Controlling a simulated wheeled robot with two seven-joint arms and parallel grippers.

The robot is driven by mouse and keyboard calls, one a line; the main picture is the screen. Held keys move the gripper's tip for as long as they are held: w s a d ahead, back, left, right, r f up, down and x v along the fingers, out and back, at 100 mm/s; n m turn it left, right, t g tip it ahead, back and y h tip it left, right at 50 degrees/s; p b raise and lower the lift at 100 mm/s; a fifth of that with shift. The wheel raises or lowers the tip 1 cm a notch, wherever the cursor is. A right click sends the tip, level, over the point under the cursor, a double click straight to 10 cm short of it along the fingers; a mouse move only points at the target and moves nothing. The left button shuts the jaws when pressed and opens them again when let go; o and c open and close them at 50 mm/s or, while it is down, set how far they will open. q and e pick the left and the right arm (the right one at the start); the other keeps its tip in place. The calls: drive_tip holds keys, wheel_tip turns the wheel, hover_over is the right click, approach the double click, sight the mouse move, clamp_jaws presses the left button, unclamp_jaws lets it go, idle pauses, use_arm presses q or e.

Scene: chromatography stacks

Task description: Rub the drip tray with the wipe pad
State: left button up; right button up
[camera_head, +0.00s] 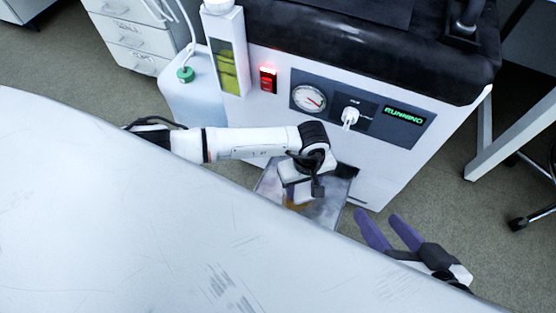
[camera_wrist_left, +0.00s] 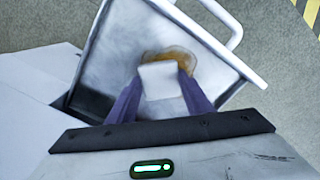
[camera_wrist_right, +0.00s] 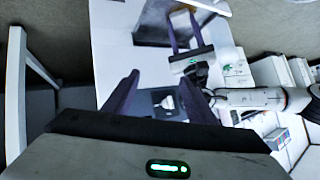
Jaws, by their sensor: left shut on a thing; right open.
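The drip tray (camera_head: 330,208) is a shallow grey metal tray low at the front of a white machine. It fills the upper middle of the left wrist view (camera_wrist_left: 115,45), with a brown stain (camera_wrist_left: 178,57) on its floor. My left gripper (camera_head: 298,190) is over the tray, its purple fingers shut on the white wipe pad (camera_wrist_left: 160,82). The pad overlaps the near side of the stain; whether it touches the floor I cannot tell. My right gripper (camera_head: 383,226) is open and empty, right of the tray; its parted fingers show in the right wrist view (camera_wrist_right: 160,88).
The white machine (camera_head: 365,165) has a gauge (camera_head: 308,98), a white knob (camera_head: 349,116) and a lit RUNNING display (camera_head: 404,115). A large pale surface (camera_head: 130,220) fills the lower left. A table leg (camera_head: 515,135) stands at the right. Open floor (camera_head: 455,215) lies between.

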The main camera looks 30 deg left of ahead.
use_arm(q)
drive_tip(key=a, duration=0.2)
drive_tip(key=shift+a, duration=0.3)
drive_tip(key=shift+s+a+p, duration=0.15)
drive_tip(key=shift+a+p, duration=0.15)
drive_tip(key=shift+a, duration=1.15)
drive_tip(key=shift+a+r, duration=0.25)
drive_tip(key=shift+r+p, duration=0.7)
drive_tip(key=shift+r, duration=0.15)
wheel_tip(320, 180, up, 2)
drive_tip(key=shift+r+p, duration=0.1)
drive_tip(key=shift+p, duration=0.8)
drive_tip(key=shift+d+r+p, duration=0.1)
drive_tip(key=shift+r+p, duration=1.4)
drive_tip(key=shift+r, duration=0.35)
use_arm(e)
drive_tip(key=shift+s+d+f+g+h, duration=0.25)
drive_tip(key=shift+d+f+h, duration=0.2)
drive_tip(key=shift+d, duration=0.2)
drive_tip(key=shift+s+d+f+g+h, duration=0.15)
drive_tip(key=shift+s+d+f+h, duration=0.2)
drive_tip(key=shift+d, duration=0.35)
drive_tip(key=shift+s+d+f+g+h, duration=0.2)
drive_tip(key=shift+d+f+h, duration=0.2)
drive_tip(key=shift+d+f, duration=0.2)
drive_tip(key=shift+w, duration=0.1)
